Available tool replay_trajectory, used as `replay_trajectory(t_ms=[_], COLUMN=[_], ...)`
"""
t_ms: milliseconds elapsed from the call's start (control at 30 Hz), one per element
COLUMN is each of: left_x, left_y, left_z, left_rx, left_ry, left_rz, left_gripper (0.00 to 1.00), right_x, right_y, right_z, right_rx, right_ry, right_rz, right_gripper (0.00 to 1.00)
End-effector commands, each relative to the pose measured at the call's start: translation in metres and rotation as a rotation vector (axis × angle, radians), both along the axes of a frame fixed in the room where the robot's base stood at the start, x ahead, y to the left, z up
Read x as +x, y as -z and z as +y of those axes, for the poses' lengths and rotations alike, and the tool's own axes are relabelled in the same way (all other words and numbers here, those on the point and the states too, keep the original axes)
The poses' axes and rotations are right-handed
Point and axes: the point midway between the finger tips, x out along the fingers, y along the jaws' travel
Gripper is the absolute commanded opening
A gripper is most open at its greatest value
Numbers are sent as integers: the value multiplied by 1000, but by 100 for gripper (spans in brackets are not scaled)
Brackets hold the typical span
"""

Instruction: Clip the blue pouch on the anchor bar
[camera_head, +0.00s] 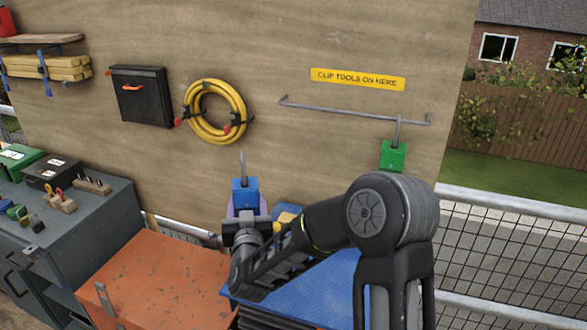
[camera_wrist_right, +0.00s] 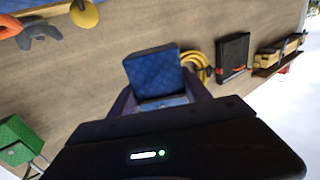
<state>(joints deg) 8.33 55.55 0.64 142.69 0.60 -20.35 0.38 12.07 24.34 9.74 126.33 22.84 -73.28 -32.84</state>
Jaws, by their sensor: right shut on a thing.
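The blue pouch (camera_head: 244,192) is held up in front of the wooden wall, with a thin grey hook or clip standing up from its top. My right gripper (camera_head: 244,212) is shut on it from below; the pouch also shows between the fingers in the right wrist view (camera_wrist_right: 152,72). The anchor bar (camera_head: 350,113) is a thin grey rail on the wall, under a yellow "CLIP TOOLS ON HERE" sign (camera_head: 357,79). The pouch is left of the bar and lower in the picture, apart from it. My left gripper is not in view.
A green pouch (camera_head: 393,156) hangs near the bar's right end; the rest of the bar is free. A yellow hose coil (camera_head: 216,111) and black case (camera_head: 142,96) hang left. An orange surface (camera_head: 160,280) and blue surface (camera_head: 310,293) lie below.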

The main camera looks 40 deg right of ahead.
Motion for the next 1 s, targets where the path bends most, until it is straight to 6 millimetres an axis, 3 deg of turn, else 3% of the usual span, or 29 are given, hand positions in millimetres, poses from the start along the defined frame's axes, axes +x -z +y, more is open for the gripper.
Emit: replay_trajectory(t_ms=[33,100,300,500,1000], left_x=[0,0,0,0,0], left_y=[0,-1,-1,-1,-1], left_z=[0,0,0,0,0], left_rx=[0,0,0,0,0], left_ry=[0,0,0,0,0], left_rz=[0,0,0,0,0], left_gripper=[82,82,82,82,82], right_x=[-2,-10,-38,-49,-45], right_y=[-22,-44,-82,-90,-89], right_z=[-17,-43,-94,-107,-112], right_rx=[-2,-1,1,-1,0], right_ry=[72,185,420,486,485], right_rz=[-15,-15,-6,-1,0], right_gripper=[0,0,0,0,0])
